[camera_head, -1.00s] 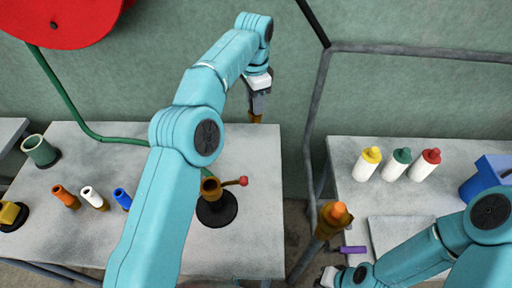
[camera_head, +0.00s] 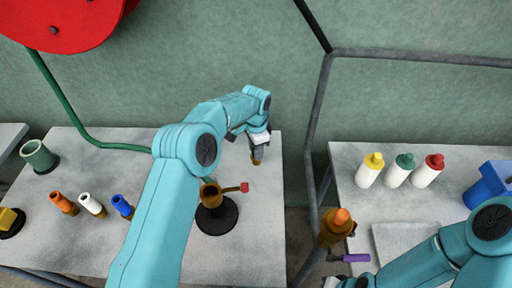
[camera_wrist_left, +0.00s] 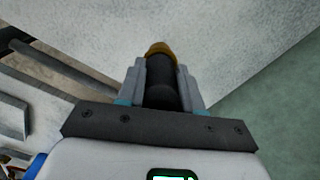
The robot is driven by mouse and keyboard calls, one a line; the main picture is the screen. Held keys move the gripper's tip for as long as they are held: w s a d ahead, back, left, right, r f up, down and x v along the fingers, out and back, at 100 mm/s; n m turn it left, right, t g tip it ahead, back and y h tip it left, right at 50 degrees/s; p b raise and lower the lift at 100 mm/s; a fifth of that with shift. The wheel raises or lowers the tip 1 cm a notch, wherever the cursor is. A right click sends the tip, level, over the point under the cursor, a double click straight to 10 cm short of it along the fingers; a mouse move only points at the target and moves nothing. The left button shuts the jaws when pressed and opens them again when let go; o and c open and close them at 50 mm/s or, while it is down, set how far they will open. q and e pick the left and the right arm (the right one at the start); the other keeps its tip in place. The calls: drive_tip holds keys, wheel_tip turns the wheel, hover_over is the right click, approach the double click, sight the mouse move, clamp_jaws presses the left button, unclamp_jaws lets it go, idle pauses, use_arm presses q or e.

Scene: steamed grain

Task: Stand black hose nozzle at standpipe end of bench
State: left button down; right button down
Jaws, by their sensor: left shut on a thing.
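My left gripper (camera_head: 258,146) is shut on the black hose nozzle. The nozzle's brass end (camera_head: 257,160) points down at the back right corner of the left bench (camera_head: 262,225). The left wrist view shows the black nozzle body (camera_wrist_left: 161,85) between both fingers, with its brass end beyond the fingertips. It looks roughly upright; I cannot tell whether it touches the bench. A brass fitting (camera_head: 209,193) with a red-tipped handle stands on a black round base nearer me. My right gripper (camera_head: 332,282) shows only partly at the bottom edge, and its fingers are unclear.
An orange-topped brass pipe (camera_head: 336,228) stands between the benches. Several capped bottles and a blue container (camera_head: 488,186) are on the right bench.

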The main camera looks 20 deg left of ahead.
use_arm(q)
drive_tip(key=shift+f, duration=0.15)
drive_tip(key=c, duration=0.7)
unclamp_jaws()
drive_tip(key=shift+c, duration=0.2)
wheel_tip(320, 180, up, 12)
drive_tip(key=shift+r, duration=0.2)
drive_tip(key=shift+s+d, duration=0.1)
